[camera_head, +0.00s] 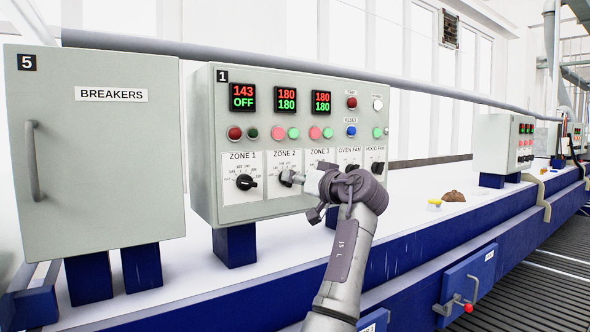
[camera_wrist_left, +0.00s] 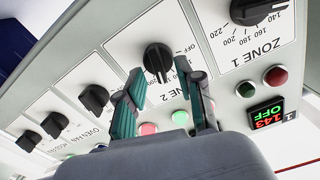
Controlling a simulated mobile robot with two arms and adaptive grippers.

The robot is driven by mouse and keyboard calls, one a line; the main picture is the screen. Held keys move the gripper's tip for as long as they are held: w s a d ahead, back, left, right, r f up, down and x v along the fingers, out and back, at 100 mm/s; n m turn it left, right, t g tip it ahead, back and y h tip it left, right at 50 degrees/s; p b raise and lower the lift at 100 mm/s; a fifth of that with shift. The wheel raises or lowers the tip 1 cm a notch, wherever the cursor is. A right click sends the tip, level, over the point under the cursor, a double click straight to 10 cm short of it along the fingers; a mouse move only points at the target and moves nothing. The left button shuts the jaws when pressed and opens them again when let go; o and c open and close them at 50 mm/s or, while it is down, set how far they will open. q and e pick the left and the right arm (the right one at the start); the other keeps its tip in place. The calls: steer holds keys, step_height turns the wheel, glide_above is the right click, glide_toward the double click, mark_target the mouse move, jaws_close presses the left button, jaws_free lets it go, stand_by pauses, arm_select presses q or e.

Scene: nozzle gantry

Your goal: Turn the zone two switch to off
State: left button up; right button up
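The zone two switch is a black rotary knob (camera_wrist_left: 157,56) on a white dial plate marked ZONE 2, with OFF printed to its right in the wrist view. Its grip bar stands roughly upright in that view. My left gripper (camera_wrist_left: 160,74) is open, with one fingertip on each side of the knob and visible gaps between. The zone two display (camera_head: 286,100) reads 180 over 180. My right gripper is not in view.
The zone one knob (camera_head: 246,182) is close by on the left; its display (camera_head: 242,97) reads 143 and OFF. More knobs, including the oven fan knob (camera_wrist_left: 54,125), follow on the other side. A breaker box (camera_head: 95,190) stands left of the control panel (camera_head: 207,150).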

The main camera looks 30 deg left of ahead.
arm_select(q)
steer(key=shift+w+a, duration=0.25)
steer(key=shift+a, duration=0.3)
jaws_close()
